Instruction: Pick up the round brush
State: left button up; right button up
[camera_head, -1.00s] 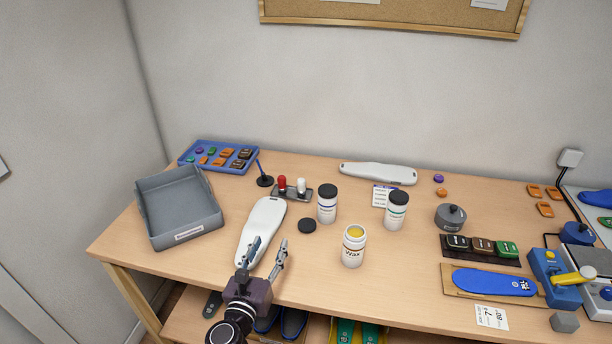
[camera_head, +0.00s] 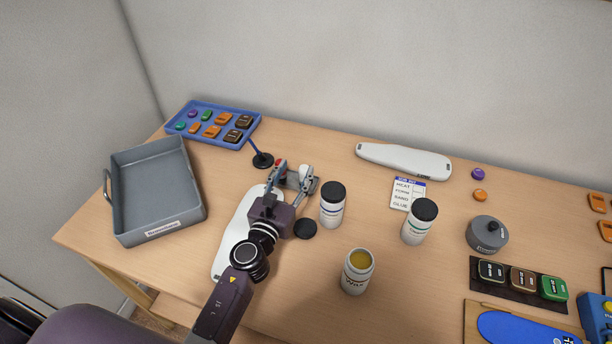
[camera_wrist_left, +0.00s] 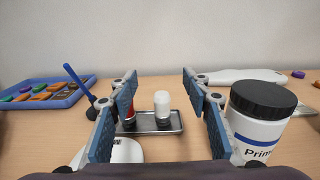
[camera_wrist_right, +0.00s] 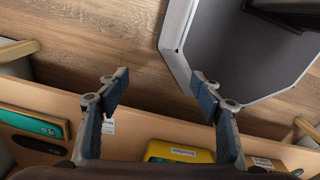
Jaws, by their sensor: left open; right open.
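My left gripper (camera_head: 292,180) is open and empty, reaching over the table toward a small metal tray (camera_wrist_left: 173,124). On that tray stand a white-topped piece (camera_wrist_left: 162,104) and a red-topped piece (camera_wrist_left: 127,116). In the left wrist view the white one shows between the fingers, and the left finger partly hides the red one. A thin blue handle (camera_head: 254,145) stands tilted in a round black base (camera_head: 263,160) left of the gripper. I cannot tell for certain which of these is the round brush. My right gripper (camera_wrist_right: 160,92) is open and empty, away from the tabletop items.
A white sole form (camera_head: 228,245) lies under the arm. A grey bin (camera_head: 150,205) and blue tray (camera_head: 190,108) are left. An open wax jar (camera_head: 357,272) stands in front.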

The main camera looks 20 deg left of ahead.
aim_at(302, 174)
pick_arm(q)
notch_tip(302, 174, down, 6)
jog(key=b, duration=0.4)
jog(key=shift+f, duration=0.1)
jog(key=shift+w+f+b, duration=0.15)
jog(key=shift+f+b, duration=0.1)
jog(key=shift+b, duration=0.2)
jog(key=shift+w+r+p, duration=0.4)
jog(key=shift+w+r, duration=0.05)
jog(key=shift+w, duration=0.15)
jog(key=shift+w+f, duration=0.15)
jog(key=shift+w, duration=0.4)
jog(key=w, duration=0.4)
jog(key=shift+w+d, duration=0.1)
jog(key=shift+d, duration=0.05)
jog(key=shift+w, duration=0.4)
pick_arm(e)
jog(key=f, duration=0.3)
jog(key=w+f, duration=0.1)
jog(key=f, duration=0.1)
jog(key=shift+f, duration=0.1)
pick_arm(q)
grip_shut()
pick_arm(e)
jog(key=shift+w, duration=0.15)
